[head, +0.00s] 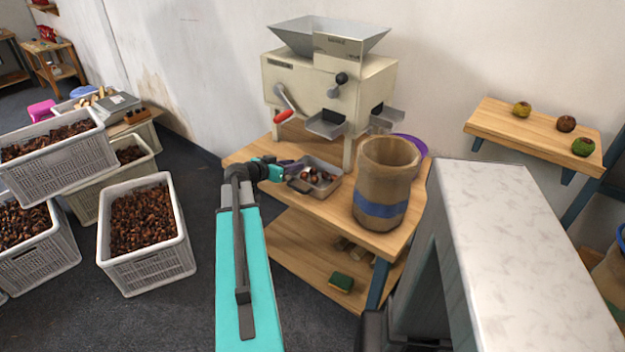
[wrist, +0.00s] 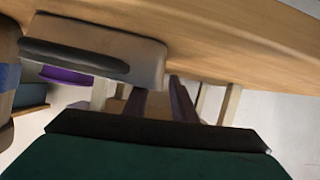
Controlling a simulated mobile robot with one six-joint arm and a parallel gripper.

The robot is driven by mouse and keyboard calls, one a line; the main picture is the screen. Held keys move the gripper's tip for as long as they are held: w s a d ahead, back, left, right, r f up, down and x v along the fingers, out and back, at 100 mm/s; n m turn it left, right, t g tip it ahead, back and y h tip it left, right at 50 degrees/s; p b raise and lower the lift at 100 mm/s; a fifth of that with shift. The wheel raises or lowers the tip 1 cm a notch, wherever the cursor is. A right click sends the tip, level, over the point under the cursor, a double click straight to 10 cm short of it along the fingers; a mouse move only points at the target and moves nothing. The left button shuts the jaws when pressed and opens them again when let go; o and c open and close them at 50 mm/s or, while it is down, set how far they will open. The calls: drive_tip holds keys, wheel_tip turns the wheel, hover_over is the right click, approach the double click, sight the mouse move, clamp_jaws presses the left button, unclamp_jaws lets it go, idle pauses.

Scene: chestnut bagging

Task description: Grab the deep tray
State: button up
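The deep tray (head: 325,189) is a small grey metal tray with chestnuts in it, on the wooden table below the machine's chute. In the wrist view the tray (wrist: 150,62) shows as a pale wall with a dark handle (wrist: 75,55) running along it. My gripper (head: 290,170) is at the tray's left side, close to its rim and handle. In the wrist view my gripper (wrist: 158,102) has its two dark fingers apart with a gap between them, the tray partly beyond them.
The machine (head: 335,85) with a hopper stands on the table (head: 375,240) behind the tray. A burlap sack (head: 385,170) with a blue band stands just right of the tray. A purple bowl (head: 412,143) is behind it. Crates of chestnuts (head: 150,270) stand at left.

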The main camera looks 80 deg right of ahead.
drive_tip(key=shift+s+d+f, duration=0.2)
drive_tip(key=shift+d, duration=0.25)
clamp_jaws()
